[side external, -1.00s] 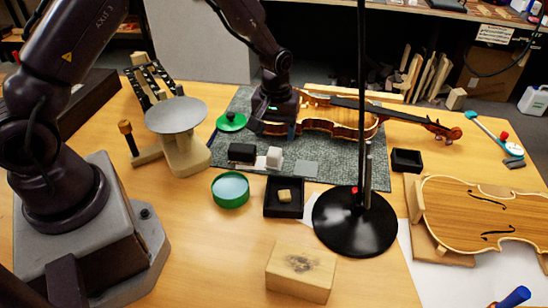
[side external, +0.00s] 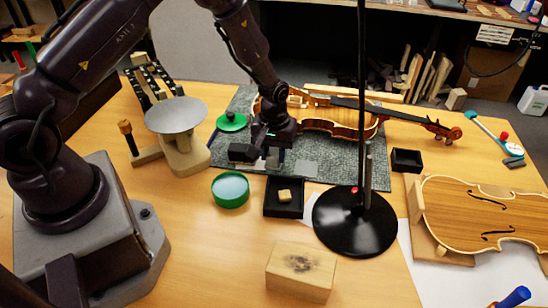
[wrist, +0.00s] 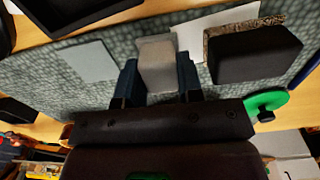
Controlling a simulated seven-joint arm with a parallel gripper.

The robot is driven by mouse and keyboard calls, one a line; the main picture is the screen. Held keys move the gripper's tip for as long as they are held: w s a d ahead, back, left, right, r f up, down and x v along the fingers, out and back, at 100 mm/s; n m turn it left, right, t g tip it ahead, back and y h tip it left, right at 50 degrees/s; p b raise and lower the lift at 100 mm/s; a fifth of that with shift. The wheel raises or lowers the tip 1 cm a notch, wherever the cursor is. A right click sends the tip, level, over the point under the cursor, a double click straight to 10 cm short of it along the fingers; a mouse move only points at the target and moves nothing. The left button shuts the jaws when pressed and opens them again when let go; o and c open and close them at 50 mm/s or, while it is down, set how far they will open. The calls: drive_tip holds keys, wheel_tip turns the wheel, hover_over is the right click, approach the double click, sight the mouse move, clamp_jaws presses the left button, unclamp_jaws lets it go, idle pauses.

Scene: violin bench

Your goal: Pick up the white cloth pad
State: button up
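The white cloth pad (wrist: 157,52) is a small pale block on the grey-green mat (wrist: 40,72). In the wrist view it sits between the two dark blue fingers of my gripper (wrist: 158,80). The fingers are spread to either side of it, close to its faces; I cannot tell whether they touch it. In the side view my gripper (side external: 270,157) is low over the mat and hides most of the pad.
A black block (wrist: 255,57) with a cork-like edge lies close beside the pad. A flat grey square (side external: 306,169) lies to the other side. A violin (side external: 335,117) lies behind. A black tray (side external: 284,212) and a green dish (side external: 230,190) stand in front.

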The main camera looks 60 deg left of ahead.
sight(274, 152)
drive_tip(key=c, duration=0.3)
drive_tip(key=shift+r, duration=0.1)
drive_tip(key=shift+r, duration=0.25)
wheel_tip(274, 152, up, 2)
drive_tip(key=shift+r, duration=0.15)
drive_tip(key=s+r, duration=0.3)
drive_tip(key=s, duration=0.1)
drive_tip(key=s+r, duration=0.3)
drive_tip(key=s, duration=0.2)
drive_tip(key=s+d+r, duration=0.1)
drive_tip(key=s+r, duration=0.3)
drive_tip(key=s, duration=0.1)
drive_tip(key=shift+d, duration=0.1)
drive_tip(key=shift+o, duration=0.4)
